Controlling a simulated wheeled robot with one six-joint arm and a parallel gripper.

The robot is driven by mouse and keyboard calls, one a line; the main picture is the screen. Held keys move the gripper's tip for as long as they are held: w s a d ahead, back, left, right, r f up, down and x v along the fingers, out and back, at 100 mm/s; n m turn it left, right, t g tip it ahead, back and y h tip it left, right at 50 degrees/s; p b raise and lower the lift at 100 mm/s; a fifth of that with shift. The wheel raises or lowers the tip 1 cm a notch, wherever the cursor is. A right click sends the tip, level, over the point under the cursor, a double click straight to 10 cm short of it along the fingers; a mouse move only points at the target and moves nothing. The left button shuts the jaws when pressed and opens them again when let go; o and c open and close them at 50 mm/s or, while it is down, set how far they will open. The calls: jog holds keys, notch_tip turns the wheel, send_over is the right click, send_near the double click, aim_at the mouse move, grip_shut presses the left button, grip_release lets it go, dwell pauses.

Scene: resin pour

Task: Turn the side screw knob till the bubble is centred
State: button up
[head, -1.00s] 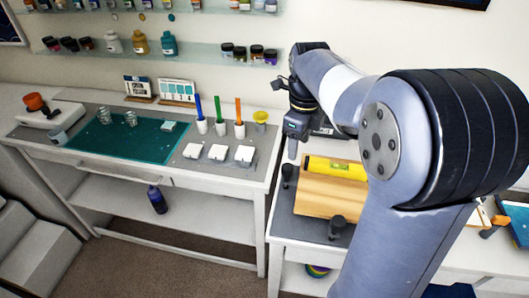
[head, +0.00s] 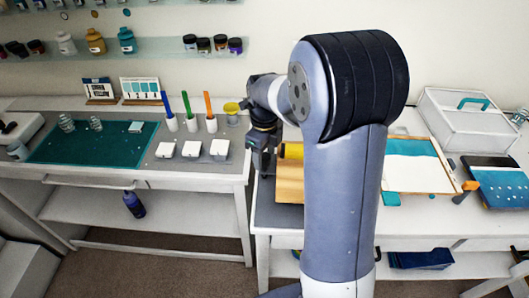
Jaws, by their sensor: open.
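The wooden board (head: 289,182) lies on the right-hand table, with most of it hidden behind my arm. The end of the yellow spirit level (head: 293,150) shows on the board; its bubble is hidden. My gripper (head: 262,168) is at the board's left edge, pointing down. It looks open, and I see nothing held in it. The side screw knob cannot be made out; my gripper and arm cover that area. I cannot tell whether my gripper touches the knob or is around it.
A left table holds a teal mat (head: 90,143), white blocks (head: 192,149) and coloured sticks in cups. A yellow funnel-like cup (head: 232,108) stands near my gripper. To the right are a teal-and-white panel (head: 412,170), a white case (head: 470,120) and a blue panel (head: 497,183).

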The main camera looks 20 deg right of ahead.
jog(key=shift+f, duration=0.15)
jog(key=shift+c, duration=0.3)
jog(key=c, duration=0.9)
